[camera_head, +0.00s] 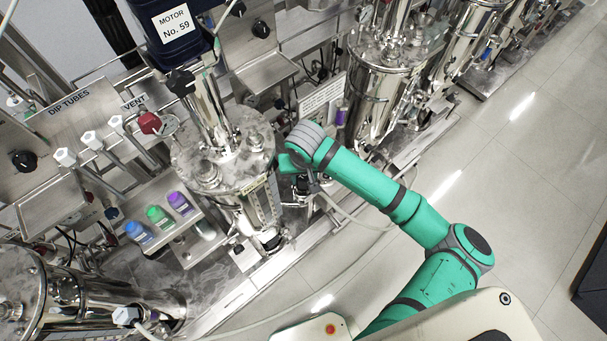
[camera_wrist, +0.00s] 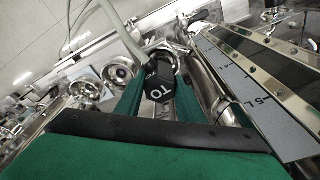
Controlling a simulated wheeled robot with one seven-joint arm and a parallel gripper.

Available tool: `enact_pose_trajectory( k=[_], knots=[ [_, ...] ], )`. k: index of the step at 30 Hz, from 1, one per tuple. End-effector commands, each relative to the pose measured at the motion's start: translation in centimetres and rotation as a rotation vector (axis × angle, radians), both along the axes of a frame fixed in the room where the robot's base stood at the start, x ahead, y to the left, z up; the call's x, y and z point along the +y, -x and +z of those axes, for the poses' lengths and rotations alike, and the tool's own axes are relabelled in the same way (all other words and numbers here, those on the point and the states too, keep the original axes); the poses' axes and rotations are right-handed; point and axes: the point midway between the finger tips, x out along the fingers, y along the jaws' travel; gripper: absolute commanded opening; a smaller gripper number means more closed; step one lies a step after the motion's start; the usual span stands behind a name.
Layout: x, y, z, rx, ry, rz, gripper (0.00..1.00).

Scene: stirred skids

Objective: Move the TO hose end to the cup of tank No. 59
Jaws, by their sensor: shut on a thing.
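The TO hose end (camera_wrist: 159,82) is a black block with white "TO" lettering, with a pale hose running up from it in the wrist view. My gripper (camera_wrist: 157,90) is shut on it, one green finger on each side. Tank No. 59 (camera_head: 258,200) is a shiny steel vessel under the dark motor labelled "MOTOR No. 59" (camera_head: 175,25). In the head view my wrist is just right of this tank, and the fingertips and hose end are hidden or too small to tell. A round metal cup (camera_wrist: 118,72) shows left of the hose end; I cannot tell whose it is.
A scaled sight strip (camera_wrist: 245,90) lies close on the right in the wrist view. Blue, green and purple capped bottles (camera_head: 160,217) stand left of the tank. Another steel tank (camera_head: 375,90) stands behind my arm.

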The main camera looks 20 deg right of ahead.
Motion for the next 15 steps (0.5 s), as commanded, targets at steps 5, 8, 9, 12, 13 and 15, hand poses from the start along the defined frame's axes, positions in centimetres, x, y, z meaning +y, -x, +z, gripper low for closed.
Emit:
enact_pose_trajectory(
  k=[5, 8, 9, 12, 13, 15],
  knots=[
    [0.02, 0.0, -0.54, -0.001, 0.0, -0.001, 0.03],
    [0.01, 0.0, -0.77, -0.001, 0.0, 0.0, 0.03],
    [0.01, 0.0, -0.82, -0.001, 0.0, 0.0, 0.03],
    [0.0, 0.0, -0.84, -0.001, 0.0, 0.0, 0.03],
    [0.0, -0.01, -0.84, -0.001, 0.0, 0.0, 0.03],
    [0.0, -0.01, -0.84, -0.001, 0.0, 0.0, 0.03]
  ],
)
